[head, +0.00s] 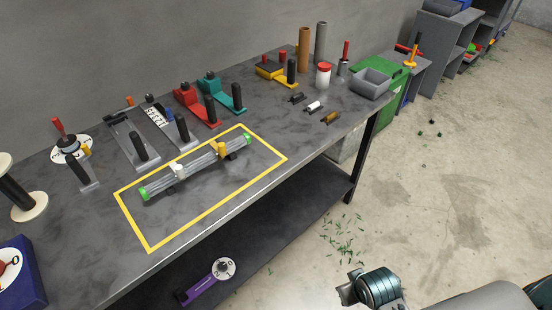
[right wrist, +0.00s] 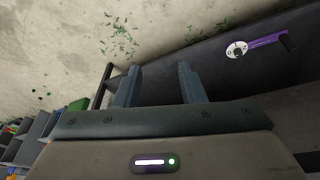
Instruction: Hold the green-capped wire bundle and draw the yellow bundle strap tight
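The wire bundle (head: 200,163) is a grey rod-like bunch with green caps at both ends, lying diagonally on the workbench inside a yellow outlined rectangle. The yellow strap (head: 220,149) sits around it toward its right end, and a white strap (head: 177,170) sits toward its left end. Whether the yellow strap is tight cannot be told. My right gripper (right wrist: 157,70) shows in the right wrist view with its two fingers apart and nothing between them. In the head view my right arm is at the lower right, off the bench and away from the bundle. My left gripper is not in view.
The workbench (head: 270,180) holds several tools behind the bundle, including a red tool (head: 195,104) and a teal tool (head: 222,92). A spool (head: 20,195) and a blue box (head: 20,275) stand at the left. A purple-handled tool (head: 205,283) lies on the lower shelf.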

